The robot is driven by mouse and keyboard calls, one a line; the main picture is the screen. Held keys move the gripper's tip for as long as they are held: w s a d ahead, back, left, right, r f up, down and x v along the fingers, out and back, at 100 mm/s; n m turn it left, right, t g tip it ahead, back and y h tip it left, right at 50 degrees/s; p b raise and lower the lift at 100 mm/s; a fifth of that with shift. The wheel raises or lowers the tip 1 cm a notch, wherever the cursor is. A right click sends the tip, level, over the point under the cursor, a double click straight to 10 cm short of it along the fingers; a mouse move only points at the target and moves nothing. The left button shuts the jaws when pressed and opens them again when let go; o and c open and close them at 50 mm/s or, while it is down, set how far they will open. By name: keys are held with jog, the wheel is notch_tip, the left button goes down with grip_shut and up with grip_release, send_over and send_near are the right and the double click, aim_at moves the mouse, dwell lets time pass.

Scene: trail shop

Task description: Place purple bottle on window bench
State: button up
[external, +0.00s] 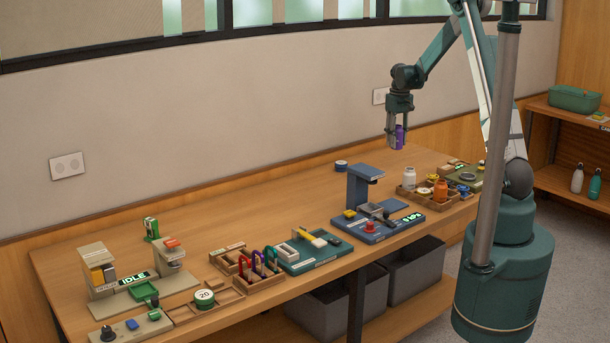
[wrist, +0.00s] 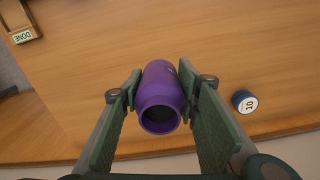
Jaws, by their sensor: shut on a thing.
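The purple bottle (external: 400,136) is held in the air above the right part of the wooden bench in the external view. My gripper (external: 395,143) points down and is shut on it. In the wrist view the purple bottle (wrist: 161,88) lies between the two green finger pads, with its dark open end facing the camera. The window bench (external: 200,250) is the long wooden table along the wall below the window. Its bare top (wrist: 100,85) shows behind the bottle in the wrist view.
A blue round item marked 10 (wrist: 245,101) stands on the bench. A blue stand (external: 362,185) and a wooden tray (external: 425,200) with white and orange bottles stand toward the right. Devices and small trays line the front. The back strip of the bench is mostly clear.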

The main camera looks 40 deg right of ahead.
jog(key=shift+s+d, duration=0.3)
jog(key=shift+d, duration=0.35)
jog(key=shift+s+d, duration=0.3)
jog(key=shift+d, duration=0.35)
jog(key=shift+f, duration=3.1)
jog(key=shift+f, duration=0.1)
jog(key=shift+f, duration=1.8)
jog(key=shift+f+b, duration=0.1)
jog(key=shift+b, duration=0.25)
jog(key=o, duration=0.9)
jog(key=shift+o, duration=0.4)
